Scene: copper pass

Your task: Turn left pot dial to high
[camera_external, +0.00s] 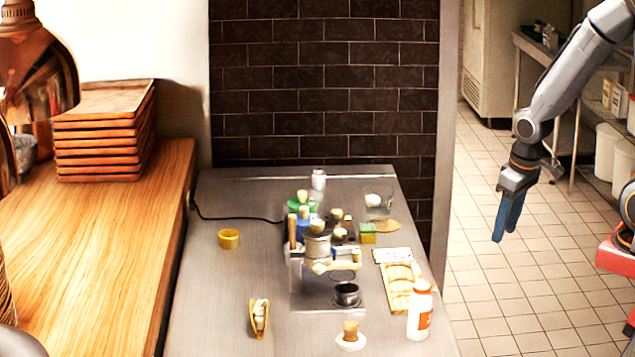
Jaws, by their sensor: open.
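A low metal appliance (322,302) stands in the middle of the steel counter (215,300), crowded with small pots and jars. A silver pot (317,246) is on its left side, and a small dark pot (347,290) is at its front. I cannot make out a left pot dial or its setting; the parts around the pots are small and overlap. My gripper (507,220) has blue fingers and hangs over the tiled floor, right of the counter and well apart from the appliance. It is open and empty.
A yellow cup (229,238) and a taco (259,317) are on the counter's left. A white bottle (419,312), a wooden board (399,290) and a green-yellow sponge (368,233) are on its right. A white dish (351,343) is in front. Dark brick wall (320,90) stands behind.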

